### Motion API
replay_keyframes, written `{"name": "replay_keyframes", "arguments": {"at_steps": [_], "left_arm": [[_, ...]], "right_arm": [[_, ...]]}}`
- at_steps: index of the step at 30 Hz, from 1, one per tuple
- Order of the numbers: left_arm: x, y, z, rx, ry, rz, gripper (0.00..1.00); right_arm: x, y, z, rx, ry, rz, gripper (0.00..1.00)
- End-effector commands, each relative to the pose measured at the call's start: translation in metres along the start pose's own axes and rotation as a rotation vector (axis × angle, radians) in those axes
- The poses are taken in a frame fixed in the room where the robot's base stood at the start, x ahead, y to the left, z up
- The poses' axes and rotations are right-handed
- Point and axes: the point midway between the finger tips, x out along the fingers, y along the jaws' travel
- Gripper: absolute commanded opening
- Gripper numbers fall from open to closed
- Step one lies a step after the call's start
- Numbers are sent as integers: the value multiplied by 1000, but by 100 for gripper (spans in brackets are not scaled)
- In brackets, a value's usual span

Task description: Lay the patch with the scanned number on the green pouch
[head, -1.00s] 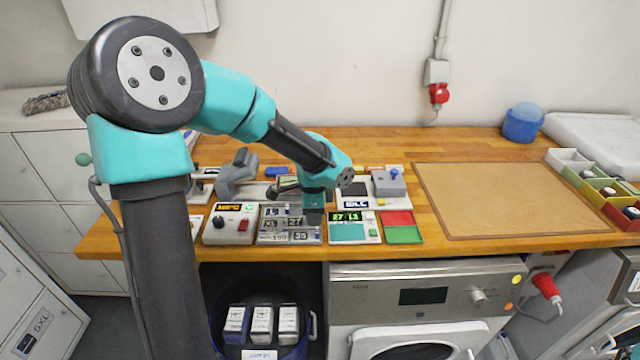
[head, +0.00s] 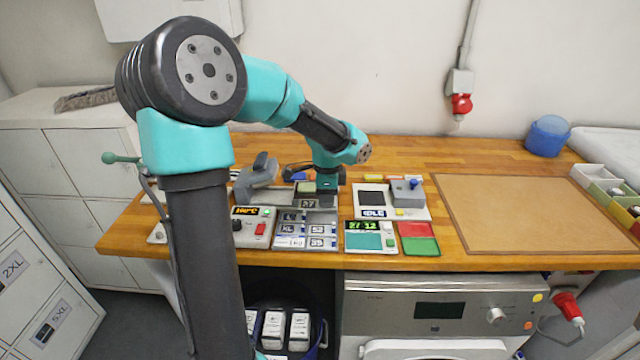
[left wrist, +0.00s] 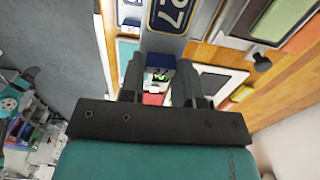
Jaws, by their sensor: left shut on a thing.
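The scanner (head: 370,236) has a green-lit display that starts with 27. What looks like the green pouch (left wrist: 285,14) lies flat at the upper right of the wrist view, apart from the patch. In the head view my gripper partly covers that area. My right gripper is not in view.
The patch rack (head: 306,243) holds several other patches in front of the gripper. A grey press (head: 258,178) stands to the left. A device reading IDLE (head: 392,201) and a red and green tray (head: 420,247) stand right. The brown board (head: 530,215) is bare.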

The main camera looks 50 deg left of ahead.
Motion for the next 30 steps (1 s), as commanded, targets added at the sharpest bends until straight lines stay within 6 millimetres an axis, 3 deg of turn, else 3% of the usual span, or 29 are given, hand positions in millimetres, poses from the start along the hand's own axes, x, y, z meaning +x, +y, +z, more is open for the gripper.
{"name": "replay_keyframes", "arguments": {"at_steps": [19,24,30], "left_arm": [[13,-126,6,-2,0,1,9],[14,-143,7,-1,0,0,9],[14,-145,8,0,-1,1,9]], "right_arm": [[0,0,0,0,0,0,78],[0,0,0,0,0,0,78],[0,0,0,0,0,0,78]]}}
